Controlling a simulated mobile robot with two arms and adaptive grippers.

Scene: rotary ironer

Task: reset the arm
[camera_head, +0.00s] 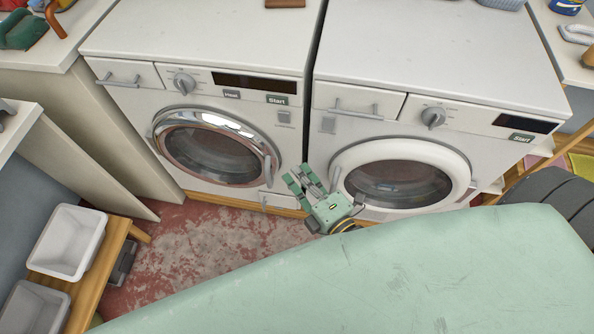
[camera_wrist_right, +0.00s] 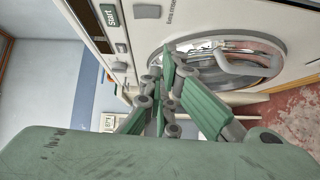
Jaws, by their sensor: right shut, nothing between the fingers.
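My right gripper (camera_head: 301,180) is in the middle of the head view, in front of the gap between two white front-loading machines. Its green fingers are shut with nothing between them. In the right wrist view, the gripper's fingers (camera_wrist_right: 170,75) point toward a machine's round door, and no object is held. The left machine (camera_head: 200,40) has a chrome-ringed door (camera_head: 215,147), which looks closed. The right machine (camera_head: 430,50) has a white-ringed door (camera_head: 400,175), which also looks closed. My left gripper is not in view.
The machine fronts, with door handles and dials, stand close to my right gripper. A wooden bench (camera_head: 98,275) with grey-white bins (camera_head: 68,240) is at the lower left. A worn red floor patch (camera_head: 190,250) lies between bench and machines. Countertops with small items flank both machines.

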